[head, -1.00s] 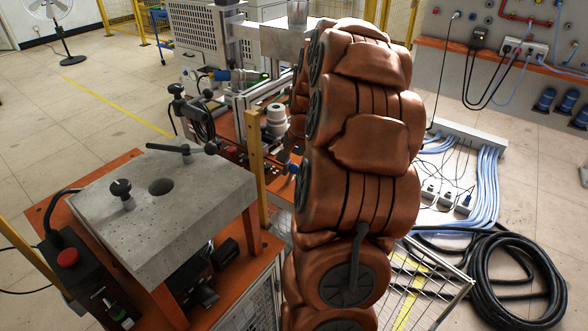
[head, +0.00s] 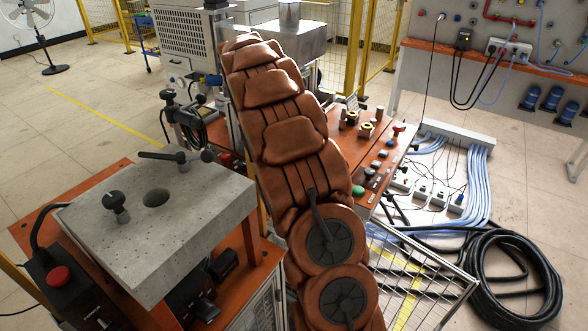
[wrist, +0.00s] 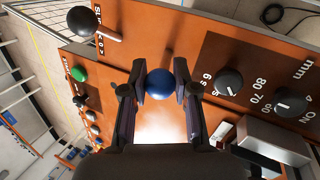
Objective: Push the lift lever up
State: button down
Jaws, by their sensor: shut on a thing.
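A round blue knob (wrist: 161,83) sits on the orange-brown panel in the middle of the wrist view; I take it to be the end of the lift lever. My gripper (wrist: 160,87) has its two dark fingers on either side of the knob and is shut on it. The lever's shaft is hidden behind the knob. In the head view my arm covers the knob and the gripper.
Black dials (wrist: 229,81) are right of the knob on the panel. A black ball lever (wrist: 82,20) and green button (wrist: 79,74) are to its left. In the head view, the panel's buttons (head: 358,190) show right of my arm. A grey block table (head: 150,225) stands left.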

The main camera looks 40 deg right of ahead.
jog(key=shift+w+a+f+g, duration=0.1)
jog(key=shift+w+f+g, duration=0.1)
jog(key=shift+w+g, duration=0.4)
jog(key=shift+s, duration=0.1)
jog(key=c, duration=0.9)
grip_release()
jog(key=shift+o, duration=0.2)
